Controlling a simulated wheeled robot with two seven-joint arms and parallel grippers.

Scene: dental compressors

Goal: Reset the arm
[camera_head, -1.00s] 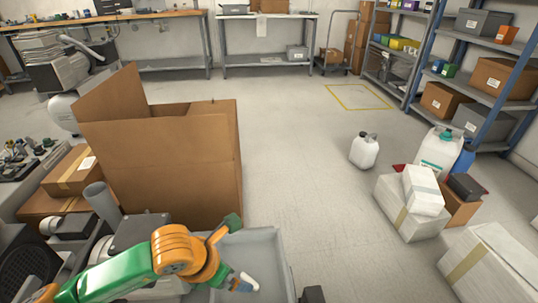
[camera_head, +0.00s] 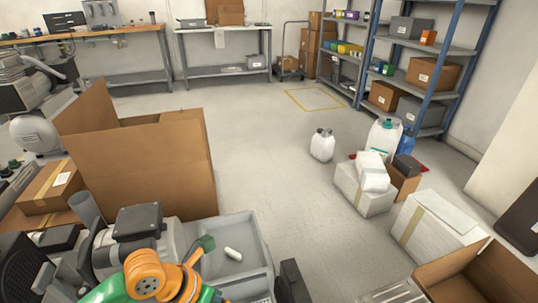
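My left arm (camera_head: 150,278), green and orange, comes in at the bottom left and bends beside a grey open bin (camera_head: 262,262). Its lower end runs to the bottom edge of the picture, and I cannot see its gripper fingers. A small green piece (camera_head: 207,243) shows above the near-left part of the bin; I cannot tell whether it belongs to the arm. A small white rounded object (camera_head: 233,254) lies in the bin. My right arm and gripper are not in view.
A large open cardboard box (camera_head: 160,165) stands behind the bin, with compressor machinery (camera_head: 138,222) beside it. White boxes (camera_head: 362,190) and a white jug (camera_head: 322,145) stand to the right. An open carton (camera_head: 480,275) is at bottom right. The middle floor is clear.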

